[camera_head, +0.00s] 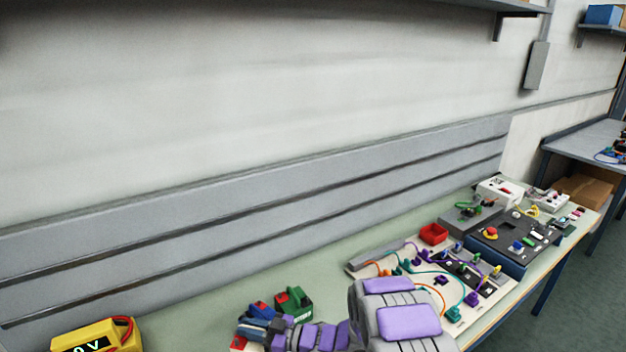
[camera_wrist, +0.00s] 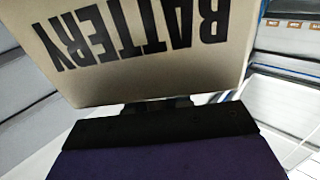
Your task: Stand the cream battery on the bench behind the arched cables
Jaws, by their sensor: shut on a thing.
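The cream battery (camera_wrist: 150,45) fills the upper part of the wrist view, its black BATTERY lettering upside down there. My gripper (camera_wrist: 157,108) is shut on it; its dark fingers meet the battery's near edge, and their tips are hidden. I cannot make out the cream battery in the head view, where my grey and purple arm covers the bottom middle. The arched cables, orange, teal and purple, rise from a pale board (camera_head: 361,262) on the bench (camera_head: 335,255), partly behind my arm.
A green battery-like block (camera_head: 294,303) and blue ones (camera_head: 262,312) stand near my arm. A yellow meter (camera_head: 95,338) is at bottom left. Bare bench runs along the grey wall rail.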

